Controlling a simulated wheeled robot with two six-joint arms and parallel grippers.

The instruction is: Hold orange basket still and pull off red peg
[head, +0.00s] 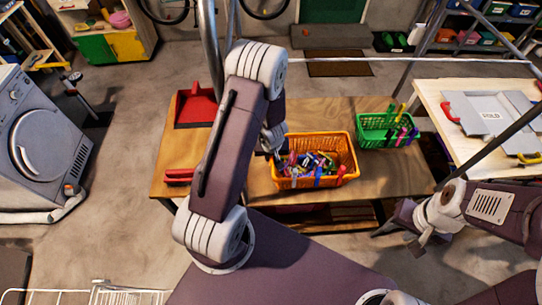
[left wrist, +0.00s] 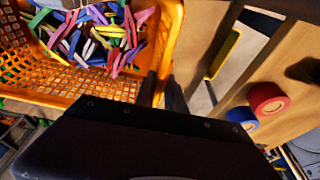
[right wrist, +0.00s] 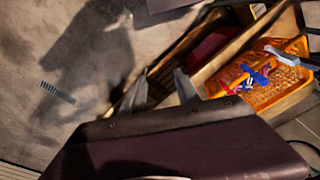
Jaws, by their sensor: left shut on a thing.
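The orange basket (head: 351,150) stands on the wooden table, full of coloured pegs. The red peg (head: 341,173) is clipped on its near rim at the right, beside a blue peg (head: 318,178). My left gripper (head: 272,154) is shut on the basket's left rim; the left wrist view shows the orange rim (left wrist: 157,50) at its fingers, partly hidden. My right gripper (head: 398,238) is in front of and below the table edge, right of the basket. In the right wrist view its fingers (right wrist: 160,88) are apart and empty, with the basket (right wrist: 275,93) to the right.
A green basket (head: 372,140) with pegs on its rim stands right of the orange one. A lighter table (head: 445,112) stands at the right. The wooden table's front right (head: 395,180) is clear.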

